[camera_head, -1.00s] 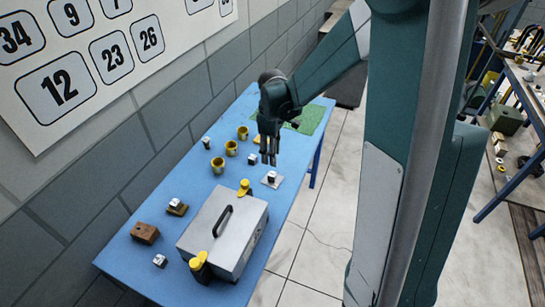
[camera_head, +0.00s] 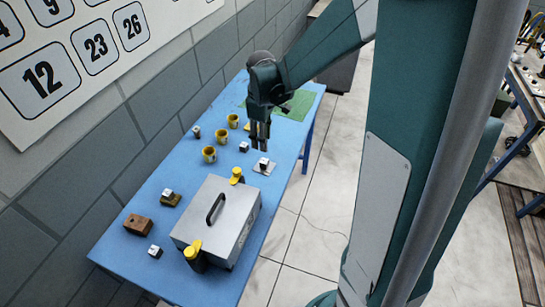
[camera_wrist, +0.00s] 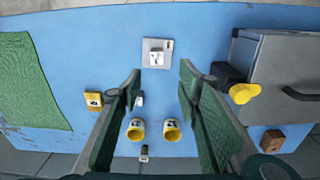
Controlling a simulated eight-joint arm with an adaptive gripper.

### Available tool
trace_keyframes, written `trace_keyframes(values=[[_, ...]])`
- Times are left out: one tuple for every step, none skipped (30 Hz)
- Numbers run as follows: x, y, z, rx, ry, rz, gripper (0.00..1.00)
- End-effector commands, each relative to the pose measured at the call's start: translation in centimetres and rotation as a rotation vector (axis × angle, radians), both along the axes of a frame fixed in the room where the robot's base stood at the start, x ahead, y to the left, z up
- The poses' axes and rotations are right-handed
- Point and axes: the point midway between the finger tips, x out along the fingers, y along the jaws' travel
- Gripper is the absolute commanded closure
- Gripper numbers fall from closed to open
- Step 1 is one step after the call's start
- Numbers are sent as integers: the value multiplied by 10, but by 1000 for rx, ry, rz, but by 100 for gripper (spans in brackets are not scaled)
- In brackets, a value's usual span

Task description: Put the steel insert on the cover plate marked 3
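Several small pale steel-looking blocks are on the blue table; their marks are too small to read, so I cannot tell which is the steel insert. One block (camera_head: 263,161) sits on a grey plate (camera_head: 257,169); the wrist view shows this block (camera_wrist: 156,57) and the plate (camera_wrist: 148,44), with a dark mark that I cannot read. Another block (camera_head: 244,147) stands on the bare table and shows beside the left finger in the wrist view (camera_wrist: 139,98). My gripper (camera_head: 261,148) is open and empty above the table, near these two blocks; its spread fingers (camera_wrist: 160,78) frame the wrist view.
Yellow mugs (camera_head: 209,154) stand left of my gripper. A grey lidded box (camera_head: 190,225) with a dark handle and yellow-topped items fills the near table. A brown block (camera_head: 138,224) and more small blocks (camera_head: 154,251) lie left. A green mat (camera_wrist: 30,75) covers the far end.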

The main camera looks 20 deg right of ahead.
Motion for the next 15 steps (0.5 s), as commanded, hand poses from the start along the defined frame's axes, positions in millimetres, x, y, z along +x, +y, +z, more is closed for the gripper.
trace_keyframes(values=[[-5,2,7,0,-10,-12,66],[-8,3,11,-1,-16,-20,66],[-11,4,17,-1,-26,-33,66],[-14,6,21,-1,-35,-42,66],[-16,7,25,-2,-43,-52,66],[-21,9,31,-1,-53,-66,66],[-23,10,36,-1,-62,-76,66],[-27,11,40,1,-70,-87,66],[-31,13,45,1,-80,-100,66],[-34,14,49,2,-89,-111,66],[-37,15,53,3,-98,-121,66],[-41,17,58,3,-109,-135,66],[-44,18,62,5,-116,-145,66],[-47,19,66,5,-125,-154,66],[-52,21,71,8,-136,-169,66]])
